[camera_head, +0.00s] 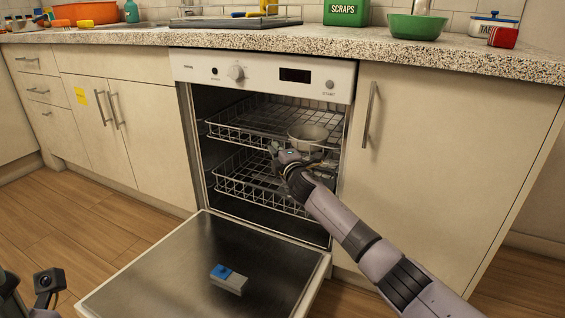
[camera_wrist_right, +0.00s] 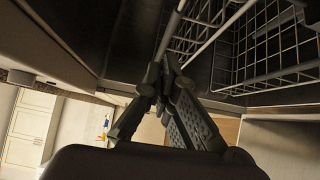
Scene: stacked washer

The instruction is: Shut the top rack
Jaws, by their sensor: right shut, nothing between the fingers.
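The dishwasher's top rack (camera_head: 236,127) is a wire rack inside the open cavity, under the control panel. A round metal bowl (camera_head: 308,133) sits at its right side. My right gripper (camera_head: 274,148) is shut and empty at the front edge of the top rack, below and left of the bowl. In the right wrist view its fingertips (camera_wrist_right: 167,68) meet close to a wire rack rail (camera_wrist_right: 170,38); I cannot tell if they touch it. The lower rack (camera_head: 235,183) sits below, partly hidden by my right arm. My left gripper's fingers are not visible.
The dishwasher door (camera_head: 170,265) lies folded down, with a blue and grey block (camera_head: 229,279) on it. Closed cabinets (camera_head: 440,150) flank the machine. The speckled counter (camera_head: 300,38) above holds a green bowl (camera_head: 416,27) and a green scraps bin (camera_head: 346,12).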

